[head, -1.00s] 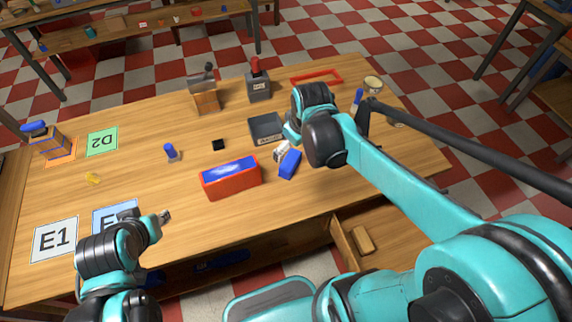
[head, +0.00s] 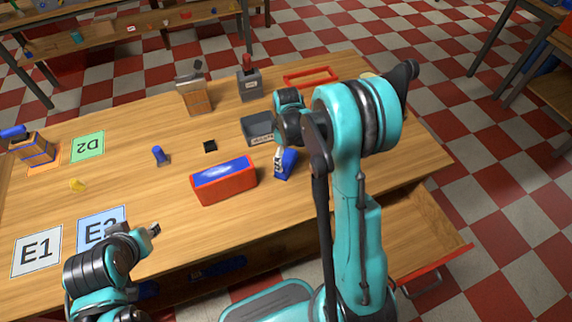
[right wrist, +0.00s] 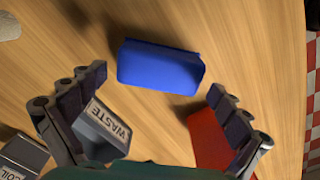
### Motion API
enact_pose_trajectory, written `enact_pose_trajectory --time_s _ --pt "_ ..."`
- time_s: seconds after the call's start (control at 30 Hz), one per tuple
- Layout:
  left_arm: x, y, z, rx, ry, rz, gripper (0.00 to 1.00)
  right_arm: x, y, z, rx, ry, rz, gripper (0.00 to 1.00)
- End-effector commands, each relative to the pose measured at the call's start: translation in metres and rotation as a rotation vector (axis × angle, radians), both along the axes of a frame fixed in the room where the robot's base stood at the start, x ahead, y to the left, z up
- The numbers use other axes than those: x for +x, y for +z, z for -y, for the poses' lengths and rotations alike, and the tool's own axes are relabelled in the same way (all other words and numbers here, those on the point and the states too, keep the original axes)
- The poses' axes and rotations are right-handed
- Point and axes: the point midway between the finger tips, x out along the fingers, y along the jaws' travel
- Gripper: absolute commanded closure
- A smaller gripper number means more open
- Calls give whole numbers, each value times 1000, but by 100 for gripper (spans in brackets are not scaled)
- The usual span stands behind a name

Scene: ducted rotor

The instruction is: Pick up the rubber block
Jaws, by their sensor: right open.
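A plain blue block (head: 288,164), which I take to be the rubber block, lies on the wooden table right of a red box. My right gripper (head: 280,160) is over it and hides part of it in the head view. In the right wrist view the blue block (right wrist: 160,67) lies between and just beyond the fingertips of the open right gripper (right wrist: 158,84). No contact shows. My left gripper (head: 154,230) is over the table's front left; its jaw opening is too small to judge.
The red box (head: 226,188) with a blue top stands left of the block. A grey tray marked WASTE (right wrist: 103,128) is close by. A small black block (head: 210,146) and a blue peg-like piece (head: 160,156) lie farther left. An open drawer (head: 430,235) juts out at the front right.

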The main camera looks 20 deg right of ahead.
Motion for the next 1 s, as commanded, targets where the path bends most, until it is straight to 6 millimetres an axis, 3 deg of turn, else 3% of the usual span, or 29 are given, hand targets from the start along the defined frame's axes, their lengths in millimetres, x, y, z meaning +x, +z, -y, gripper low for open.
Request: enact_pose_trajectory --time_s 0.1,0.2,0.43,0.47,0.6,0.67,0.7,1.0 --pt "0 -14 0 0 0 0 68 1 -24 -2 0 0 0 0" --pt "0 -18 0 0 0 0 68 1 -36 -2 0 0 0 0" --pt "0 -17 0 0 0 0 68 0 -38 -2 -1 -1 1 0" --pt "0 -17 0 0 0 0 68 0 -38 -2 -1 -1 1 3" --pt "0 -17 0 0 0 0 68 0 -38 -2 0 -1 0 38" --pt "0 -17 0 0 0 0 68 0 -38 -2 0 -1 0 38" --pt "0 -17 0 0 0 0 68 0 -38 -2 0 -1 0 43" --pt "0 -14 0 0 0 0 68 0 -32 -2 0 -1 0 44"
